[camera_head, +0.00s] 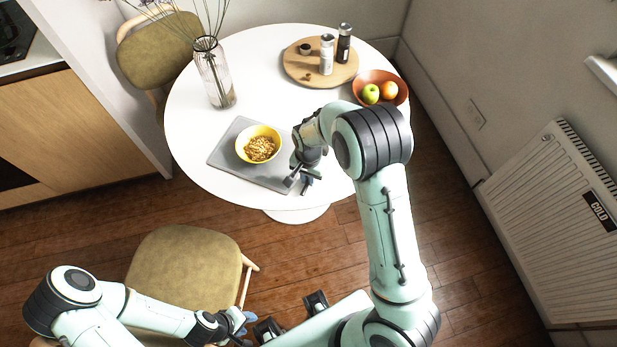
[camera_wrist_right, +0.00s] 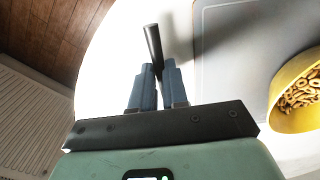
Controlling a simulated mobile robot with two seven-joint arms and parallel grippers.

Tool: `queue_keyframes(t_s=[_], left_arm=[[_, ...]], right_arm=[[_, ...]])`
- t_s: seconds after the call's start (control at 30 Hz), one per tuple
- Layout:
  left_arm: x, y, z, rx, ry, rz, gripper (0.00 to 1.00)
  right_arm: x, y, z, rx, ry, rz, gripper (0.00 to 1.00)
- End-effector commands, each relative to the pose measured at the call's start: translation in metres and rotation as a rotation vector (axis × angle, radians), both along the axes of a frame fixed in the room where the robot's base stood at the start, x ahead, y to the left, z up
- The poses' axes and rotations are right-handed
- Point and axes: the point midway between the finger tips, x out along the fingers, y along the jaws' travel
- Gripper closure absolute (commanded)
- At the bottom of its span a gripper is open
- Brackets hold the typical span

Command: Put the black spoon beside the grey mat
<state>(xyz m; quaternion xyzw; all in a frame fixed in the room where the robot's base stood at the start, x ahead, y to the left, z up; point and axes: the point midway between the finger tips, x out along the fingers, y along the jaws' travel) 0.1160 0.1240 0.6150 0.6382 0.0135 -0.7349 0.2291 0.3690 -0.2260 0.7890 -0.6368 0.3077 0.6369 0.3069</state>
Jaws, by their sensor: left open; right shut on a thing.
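The black spoon (camera_wrist_right: 153,45) shows in the right wrist view as a dark handle between the fingers of my right gripper (camera_wrist_right: 158,78). The gripper is shut on it, over the white table beside the grey mat (camera_wrist_right: 222,65). In the head view my right gripper (camera_head: 302,181) is at the right edge of the mat (camera_head: 226,152), near the table's front edge. The rest of the spoon is mostly hidden, and I cannot tell whether it touches the table. My left gripper (camera_head: 242,322) is open and empty, low beside the chair, away from the table.
A yellow-rimmed bowl of cereal (camera_head: 272,131) stands on the mat. A glass vase (camera_head: 214,78), a round wooden board (camera_head: 298,71) with shakers, and a fruit bowl (camera_head: 401,91) stand farther back. A chair (camera_head: 185,265) is in front. White table is clear behind the mat.

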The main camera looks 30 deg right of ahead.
Motion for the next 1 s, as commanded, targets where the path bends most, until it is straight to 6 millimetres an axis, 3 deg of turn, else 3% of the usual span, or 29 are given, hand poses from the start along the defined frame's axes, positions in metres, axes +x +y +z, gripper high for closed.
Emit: queue_keyframes(t_s=[0.4, 0.43, 0.5, 0.8, 1.0], left_arm=[[-0.002, 0.0, -0.004, 0.0, 0.002, 0.0, 0.57], [-0.002, 0.0, -0.003, 0.0, 0.002, 0.0, 0.57], [-0.002, 0.0, -0.003, 0.0, 0.002, 0.0, 0.57], [-0.001, 0.0, -0.001, 0.0, 0.001, 0.0, 0.57], [0.002, 0.0, 0.003, 0.0, -0.002, 0.0, 0.57]], right_arm=[[0.0, 0.0, -0.009, 0.001, -0.001, 0.0, 1.0], [0.0, 0.0, -0.008, 0.001, -0.001, 0.0, 0.76], [0.0, 0.0, -0.007, 0.0, -0.001, 0.0, 0.61], [0.001, 0.0, -0.005, 0.0, -0.001, 0.0, 0.61], [0.002, 0.0, 0.02, 0.001, -0.007, 0.0, 0.61]])
